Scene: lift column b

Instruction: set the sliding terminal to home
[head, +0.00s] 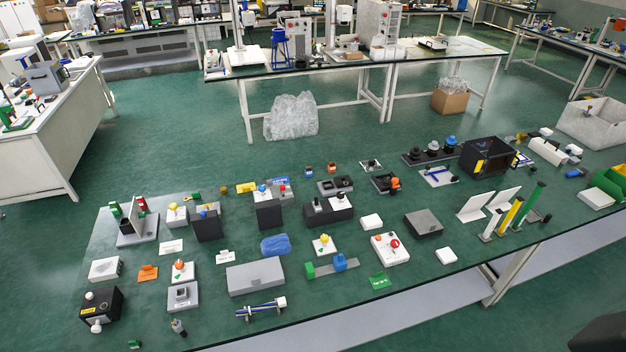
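No part is clearly marked as the sliding terminal. One likely piece is a grey rail (325,271) with a green block (310,271) at its left end and a blue block (340,262) right of its middle. Another is a small piece with blue and white rods (258,309) and a white end block (280,302) near the front edge. No home mark is readable on either. Neither gripper shows in the head view.
The dark green table (215,338) is crowded with small devices. A grey box (255,277) lies left of the rail, and a white box with a red button (390,249) is to its right. A green tag (379,281) lies near the front edge.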

